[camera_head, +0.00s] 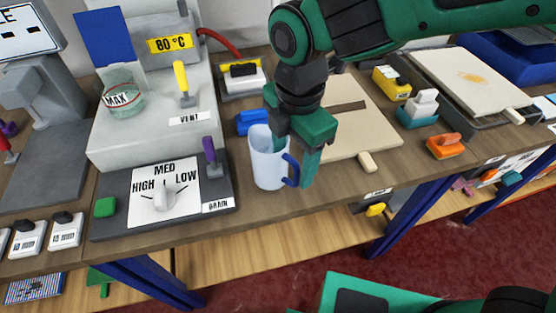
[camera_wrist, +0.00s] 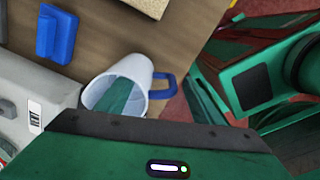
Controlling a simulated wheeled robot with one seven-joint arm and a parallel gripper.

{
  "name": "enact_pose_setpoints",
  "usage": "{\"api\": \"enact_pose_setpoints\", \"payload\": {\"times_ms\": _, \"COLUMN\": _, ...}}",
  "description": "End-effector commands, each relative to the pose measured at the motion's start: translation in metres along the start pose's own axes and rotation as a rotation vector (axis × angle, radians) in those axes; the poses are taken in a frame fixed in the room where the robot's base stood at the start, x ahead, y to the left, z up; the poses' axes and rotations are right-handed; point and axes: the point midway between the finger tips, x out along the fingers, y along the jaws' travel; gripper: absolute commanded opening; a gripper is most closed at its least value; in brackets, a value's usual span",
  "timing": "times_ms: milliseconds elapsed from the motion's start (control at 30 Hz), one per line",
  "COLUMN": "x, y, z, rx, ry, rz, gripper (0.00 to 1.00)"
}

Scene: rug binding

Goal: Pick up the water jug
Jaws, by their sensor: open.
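The water jug (camera_head: 266,168) is pale white-blue with a dark blue handle (camera_head: 291,171). It stands upright near the front edge of the wooden bench. My gripper (camera_head: 293,163) points down at the jug's right side with its jaws open. One green finger hangs outside, beyond the handle. The other appears to reach into the jug's mouth, its tip hidden by the wall. In the wrist view the jug (camera_wrist: 146,72) shows its open mouth with a green finger inside. The handle (camera_wrist: 165,84) lies between the two fingers of my gripper (camera_wrist: 160,92).
A grey machine with a HIGH/MED/LOW dial plate (camera_head: 140,190) stands left of the jug. A blue block (camera_head: 250,121) sits behind the jug. A beige board (camera_head: 355,125) lies to the right, behind my gripper. The bench's front edge is close.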

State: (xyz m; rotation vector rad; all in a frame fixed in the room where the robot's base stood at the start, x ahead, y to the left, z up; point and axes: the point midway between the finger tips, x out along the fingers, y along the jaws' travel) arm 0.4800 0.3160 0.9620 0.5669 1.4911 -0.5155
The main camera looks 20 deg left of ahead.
Motion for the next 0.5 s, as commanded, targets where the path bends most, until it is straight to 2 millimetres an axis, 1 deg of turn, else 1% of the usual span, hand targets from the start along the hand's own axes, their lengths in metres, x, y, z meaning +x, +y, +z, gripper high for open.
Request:
{"api": "enact_pose_setpoints", "payload": {"times_ms": 67, "x": 0.006, "y": -0.001, "z": 0.000, "rx": 0.000, "ry": 0.000, "rz": -0.003, "gripper": 0.61}}
{"api": "enact_pose_setpoints", "payload": {"times_ms": 300, "x": 0.039, "y": -0.002, "z": -0.002, "rx": 0.000, "ry": -0.001, "rz": -0.003, "gripper": 0.61}}
{"api": "enact_pose_setpoints", "payload": {"times_ms": 400, "x": 0.048, "y": -0.002, "z": -0.002, "rx": 0.000, "ry": -0.001, "rz": -0.003, "gripper": 0.61}}
{"api": "enact_pose_setpoints", "payload": {"times_ms": 500, "x": 0.052, "y": -0.002, "z": -0.002, "rx": 0.000, "ry": 0.000, "rz": -0.001, "gripper": 0.61}}
